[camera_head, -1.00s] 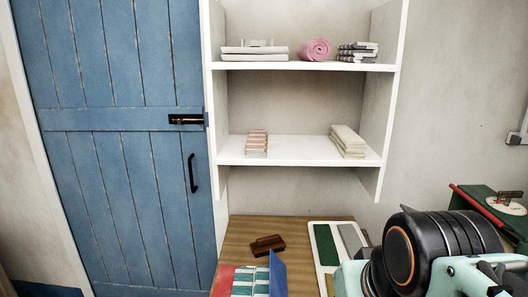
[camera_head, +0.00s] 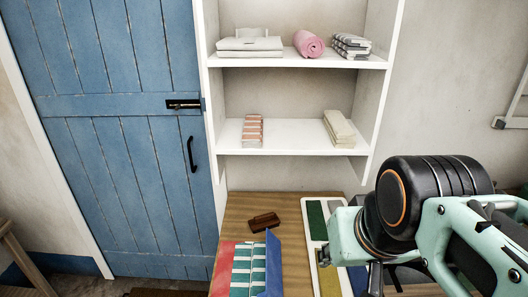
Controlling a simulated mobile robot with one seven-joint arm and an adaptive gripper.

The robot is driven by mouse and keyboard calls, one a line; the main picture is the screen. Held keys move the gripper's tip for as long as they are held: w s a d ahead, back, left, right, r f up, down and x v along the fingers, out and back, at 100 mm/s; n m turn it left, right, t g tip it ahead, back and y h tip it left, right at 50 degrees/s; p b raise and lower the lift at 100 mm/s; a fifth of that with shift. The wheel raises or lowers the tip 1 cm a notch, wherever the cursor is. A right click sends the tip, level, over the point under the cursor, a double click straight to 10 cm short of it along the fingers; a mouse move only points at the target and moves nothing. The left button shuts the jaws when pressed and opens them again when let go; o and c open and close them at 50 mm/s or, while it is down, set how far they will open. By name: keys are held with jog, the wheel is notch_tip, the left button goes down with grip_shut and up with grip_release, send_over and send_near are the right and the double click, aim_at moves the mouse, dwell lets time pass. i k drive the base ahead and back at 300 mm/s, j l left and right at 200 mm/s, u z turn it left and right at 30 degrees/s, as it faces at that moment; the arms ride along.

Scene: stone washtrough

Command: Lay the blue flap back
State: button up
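The blue flap (camera_head: 273,263) stands raised and tilted at the right side of a folder-like item with a red left part (camera_head: 222,268) and rows of teal and white strips (camera_head: 248,268). This item lies at the front of the wooden table, and its lower end is cut off by the picture edge. My gripper (camera_head: 376,281) shows only as a dark part below my pale green wrist, to the right of the flap and apart from it. Its fingertips are hidden or out of the picture, so its opening does not show.
A brown wooden block (camera_head: 264,222) lies behind the folder on the table (camera_head: 240,207). A white tray (camera_head: 308,224) with green, grey and yellow panels lies to the right, partly behind my arm. White shelves (camera_head: 285,134) with folded cloths stand behind, beside a blue door (camera_head: 130,140).

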aim_at(273, 275)
jog(key=j+z, duration=0.2)
jog(key=j, duration=0.2)
jog(key=k+j+z, duration=0.2)
jog(key=j, duration=0.25)
jog(key=j+z, duration=0.2)
jog(key=j, duration=0.2)
jog(key=j+z, duration=0.25)
jog(key=j, duration=0.15)
jog(key=k+j+z, duration=0.2)
jog(key=j, duration=0.15)
